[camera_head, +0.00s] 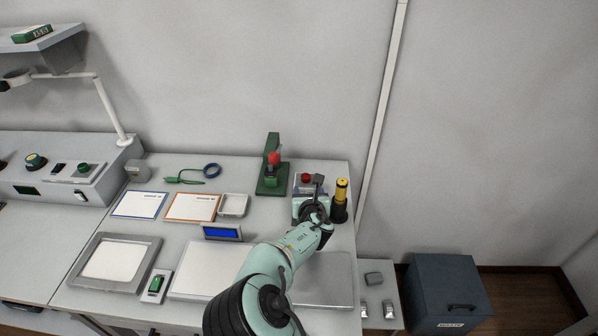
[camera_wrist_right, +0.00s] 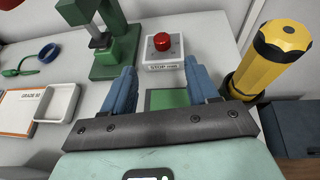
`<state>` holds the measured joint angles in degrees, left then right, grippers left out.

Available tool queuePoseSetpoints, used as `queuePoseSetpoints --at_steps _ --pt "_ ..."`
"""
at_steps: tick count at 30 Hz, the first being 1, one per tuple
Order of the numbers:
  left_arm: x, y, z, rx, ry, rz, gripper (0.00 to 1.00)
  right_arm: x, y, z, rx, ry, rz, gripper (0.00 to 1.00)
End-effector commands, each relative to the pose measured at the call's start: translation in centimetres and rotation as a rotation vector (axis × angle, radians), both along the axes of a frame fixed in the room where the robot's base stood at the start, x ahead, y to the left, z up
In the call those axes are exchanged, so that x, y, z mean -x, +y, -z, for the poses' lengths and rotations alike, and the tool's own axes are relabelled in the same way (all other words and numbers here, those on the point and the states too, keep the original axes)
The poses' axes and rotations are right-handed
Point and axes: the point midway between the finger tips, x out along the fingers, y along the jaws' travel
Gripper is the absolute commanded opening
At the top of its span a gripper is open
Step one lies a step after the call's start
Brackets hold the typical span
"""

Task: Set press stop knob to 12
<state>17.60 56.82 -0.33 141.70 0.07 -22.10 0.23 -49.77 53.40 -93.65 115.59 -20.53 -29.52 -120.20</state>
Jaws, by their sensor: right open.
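The green press (camera_head: 270,178) stands at the back of the bench with a red ball (camera_head: 273,158) on it. Its green body also shows at upper left in the right wrist view (camera_wrist_right: 115,48). A white box with a red button (camera_wrist_right: 162,42) and a label beginning "STOP" stands right of it; the red button shows in the head view (camera_head: 306,177). My right gripper (camera_wrist_right: 162,88) is open, its blue fingers apart. A green square (camera_wrist_right: 167,99) shows between them, partly hidden; I see no contact. No knob with a readable scale shows. My left gripper is out of view.
A yellow and black cylinder (camera_head: 341,192) stands close to the right of my gripper. A white tray (camera_head: 233,205), a blue display (camera_head: 222,232) and cards lie to the left. The bench's right edge is near; a dark waste bin (camera_head: 445,290) stands beyond it.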

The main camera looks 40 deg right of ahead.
Motion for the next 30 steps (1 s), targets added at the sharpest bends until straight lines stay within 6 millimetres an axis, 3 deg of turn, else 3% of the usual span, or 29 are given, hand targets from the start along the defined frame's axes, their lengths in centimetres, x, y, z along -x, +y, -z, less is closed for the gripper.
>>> queuePoseSetpoints --at_steps 18,30 --pt "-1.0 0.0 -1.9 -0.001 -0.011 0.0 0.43 -8.3 -5.6 3.9 0.001 -0.001 0.001 0.59" --pt "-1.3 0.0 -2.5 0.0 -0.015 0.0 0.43 -9.9 -6.6 5.0 0.0 0.0 0.0 0.59"
